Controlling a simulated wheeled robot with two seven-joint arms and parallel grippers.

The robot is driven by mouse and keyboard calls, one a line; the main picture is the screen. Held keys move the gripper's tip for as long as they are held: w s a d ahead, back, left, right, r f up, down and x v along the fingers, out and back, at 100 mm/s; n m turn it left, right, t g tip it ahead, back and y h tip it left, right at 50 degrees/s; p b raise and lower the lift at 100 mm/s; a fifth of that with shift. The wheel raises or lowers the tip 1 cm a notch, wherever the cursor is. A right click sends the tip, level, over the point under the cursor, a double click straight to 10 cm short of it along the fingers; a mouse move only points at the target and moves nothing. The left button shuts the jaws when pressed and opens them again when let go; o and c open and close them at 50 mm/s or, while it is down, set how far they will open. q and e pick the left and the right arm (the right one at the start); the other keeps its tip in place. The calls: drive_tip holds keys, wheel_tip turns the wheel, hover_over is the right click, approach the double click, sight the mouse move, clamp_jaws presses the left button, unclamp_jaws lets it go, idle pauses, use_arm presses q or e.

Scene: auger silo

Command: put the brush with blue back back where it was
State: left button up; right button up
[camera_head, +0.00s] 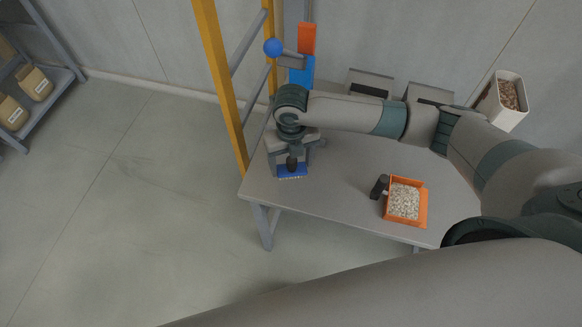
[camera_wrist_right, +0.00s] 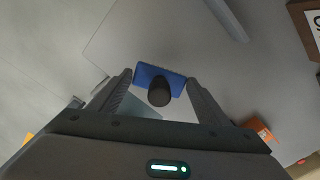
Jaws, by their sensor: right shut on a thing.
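The brush with blue back (camera_head: 292,175) has a dark round knob and pale bristles under the blue. It is at the left part of the grey table (camera_head: 340,190), near the table's edge. My right gripper (camera_head: 291,165) is shut on it from above. In the right wrist view the brush's blue back (camera_wrist_right: 178,77) and knob lie between the two fingers (camera_wrist_right: 160,92). I cannot tell whether the bristles touch the table. My left gripper is not in view.
An orange tray of pale pellets (camera_head: 423,204) with a dark handle stands on the table's right part. Behind are a yellow post (camera_head: 222,85), a blue ball lever (camera_head: 272,47), grey boxes (camera_head: 371,80) and a white bin (camera_head: 490,107). The table's middle is clear.

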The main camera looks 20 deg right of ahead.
sight(291, 171)
drive_tip(key=shift+f, duration=0.2)
wheel_tip(291, 171, down, 3)
drive_tip(key=shift+r+p, duration=0.2)
drive_tip(key=shift+p, duration=0.45)
drive_tip(key=shift+f, duration=0.6)
drive_tip(key=shift+f, duration=0.1)
drive_tip(key=o, duration=1)
drive_tip(key=shift+o, duration=0.2)
wheel_tip(291, 171, up, 12)
drive_tip(key=shift+r+b, duration=0.15)
drive_tip(key=shift+b, duration=0.9)
